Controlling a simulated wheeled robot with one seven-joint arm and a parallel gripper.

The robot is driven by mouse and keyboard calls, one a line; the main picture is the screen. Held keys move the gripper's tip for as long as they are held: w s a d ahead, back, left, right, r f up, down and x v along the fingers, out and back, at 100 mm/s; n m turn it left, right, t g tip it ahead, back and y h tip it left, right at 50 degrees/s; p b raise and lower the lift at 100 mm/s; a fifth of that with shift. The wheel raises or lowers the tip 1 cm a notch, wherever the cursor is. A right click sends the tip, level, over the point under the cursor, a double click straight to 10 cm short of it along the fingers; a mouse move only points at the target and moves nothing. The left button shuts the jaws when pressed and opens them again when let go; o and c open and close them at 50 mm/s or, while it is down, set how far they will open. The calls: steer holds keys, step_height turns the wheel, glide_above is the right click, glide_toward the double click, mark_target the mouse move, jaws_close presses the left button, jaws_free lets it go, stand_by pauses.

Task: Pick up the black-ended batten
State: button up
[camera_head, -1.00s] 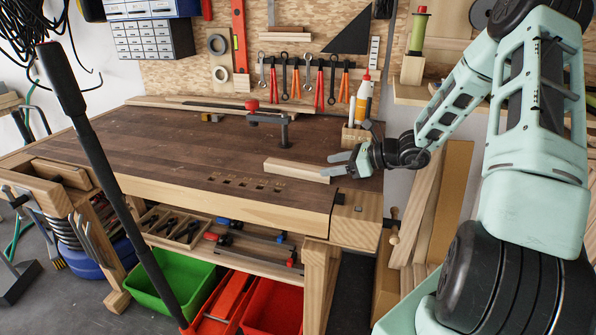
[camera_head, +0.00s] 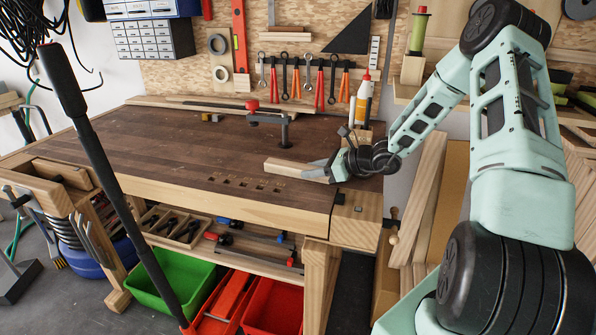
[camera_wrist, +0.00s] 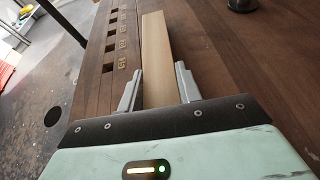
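A pale wooden batten (camera_head: 290,168) lies flat on the workbench near its front right corner. It also shows in the wrist view (camera_wrist: 157,45), running away from me between my fingers. No black end shows on it; its near end is hidden by my gripper. My gripper (camera_wrist: 160,70) is open, with one finger on each side of the batten and a visible gap at the right finger. In the head view my gripper (camera_head: 326,166) is at the batten's right end. The batten rests on the bench top.
The dark bench top (camera_head: 160,140) is clear left of the batten. A red-knobbed holdfast (camera_head: 283,130) stands behind it. A glue bottle (camera_head: 364,100) stands at the back right. A row of dog holes (camera_wrist: 112,40) runs left of the batten. Long strips lie along the back.

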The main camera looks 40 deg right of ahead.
steer(key=shift+c, duration=0.9)
steer(key=shift+r, duration=0.1)
